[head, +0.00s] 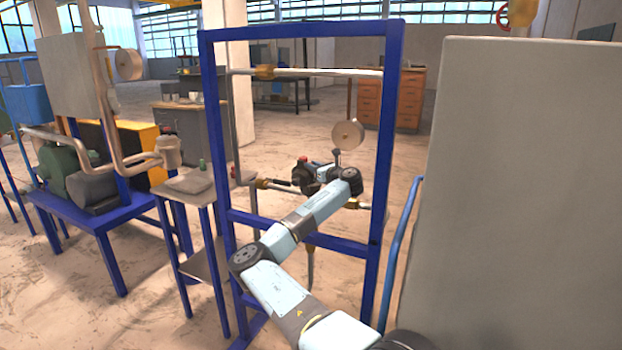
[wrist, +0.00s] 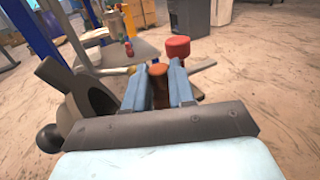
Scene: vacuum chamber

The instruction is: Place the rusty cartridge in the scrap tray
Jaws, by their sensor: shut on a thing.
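My gripper (wrist: 160,76) is shut on a rusty brown cylindrical piece, the rusty cartridge (wrist: 158,84), which shows between the two blue-grey fingers in the wrist view. In the head view my gripper (head: 305,172) is at the lower pipe inside the blue frame. There the cartridge is too small and covered to make out surely. I cannot tell whether the cartridge is clear of the pipe fitting. No scrap tray can be clearly identified in either view.
A red cap (wrist: 177,47) stands just beyond my fingertips. The blue frame (head: 222,130) surrounds my arm, with an upper pipe (head: 320,72) and a round gauge (head: 347,134). A small side table (head: 205,190) stands left. A large grey panel (head: 510,190) blocks the right.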

